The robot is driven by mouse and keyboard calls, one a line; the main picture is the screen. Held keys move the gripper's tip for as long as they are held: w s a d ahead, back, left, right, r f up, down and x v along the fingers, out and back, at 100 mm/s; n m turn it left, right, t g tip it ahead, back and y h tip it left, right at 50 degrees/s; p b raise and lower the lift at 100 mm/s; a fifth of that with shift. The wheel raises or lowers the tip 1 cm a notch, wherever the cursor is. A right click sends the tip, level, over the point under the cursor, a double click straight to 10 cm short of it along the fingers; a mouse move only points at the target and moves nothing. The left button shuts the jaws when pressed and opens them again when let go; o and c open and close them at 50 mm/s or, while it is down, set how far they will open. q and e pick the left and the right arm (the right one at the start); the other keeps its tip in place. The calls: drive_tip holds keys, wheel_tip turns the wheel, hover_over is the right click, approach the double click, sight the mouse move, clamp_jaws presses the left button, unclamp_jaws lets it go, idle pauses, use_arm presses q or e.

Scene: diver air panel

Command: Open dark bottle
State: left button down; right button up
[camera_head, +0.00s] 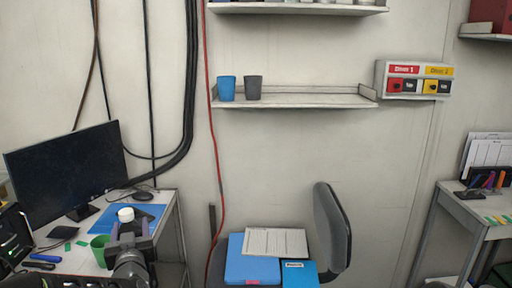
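No thing that I can clearly name as a dark bottle shows. A small round white thing, like a cap (126,214), shows on the left desk, just beyond my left gripper (130,231). What is under it is hidden by the gripper. The gripper is low over the desk's front part, seen from behind; I cannot tell whether it is open or holds anything. A wall panel (413,79) has a red "Diver 1" label and a yellow "Diver 2" label, with red, yellow and dark controls below. My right gripper is out of view.
A green cup (100,250) stands beside the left gripper, and a monitor (66,170) is behind it. A blue cup (226,88) and a dark grey cup (253,88) stand on the wall shelf (310,100). A chair (331,228) holds folders. A second desk (470,210) is at right.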

use_arm(q)
drive_tip(key=s+d+f+m+h+b, duration=0.1)
drive_tip(key=s+d+f+m+h, duration=0.1)
drive_tip(key=d+f, duration=0.5)
drive_tip(key=s+d+f+m+t+h+b, duration=0.1)
drive_tip(key=s+d+f+m+h, duration=0.1)
drive_tip(key=d+f, duration=0.5)
wheel_tip(320, 180, down, 2)
drive_tip(key=s+h, duration=0.1)
drive_tip(key=h, duration=0.1)
drive_tip(key=shift+s+f+h, duration=0.25)
drive_tip(key=shift+s+h, duration=0.05)
drive_tip(key=shift+h, duration=0.1)
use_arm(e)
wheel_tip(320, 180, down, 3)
use_arm(q)
drive_tip(key=shift+d, duration=0.15)
drive_tip(key=s+d+f+m+g+h, duration=0.2)
drive_tip(key=s+d+f+m+h, duration=0.1)
drive_tip(key=d, duration=0.4)
drive_tip(key=s+d+f+m+g+h, duration=0.1)
drive_tip(key=s+d+f+m+h, duration=0.3)
drive_tip(key=s+d+h, duration=0.3)
drive_tip(key=shift+s+d+m+g+h, duration=0.3)
drive_tip(key=shift+d+m+g+h, duration=0.1)
drive_tip(key=shift+d+m+h, duration=0.35)
drive_tip(key=shift+a, duration=0.1)
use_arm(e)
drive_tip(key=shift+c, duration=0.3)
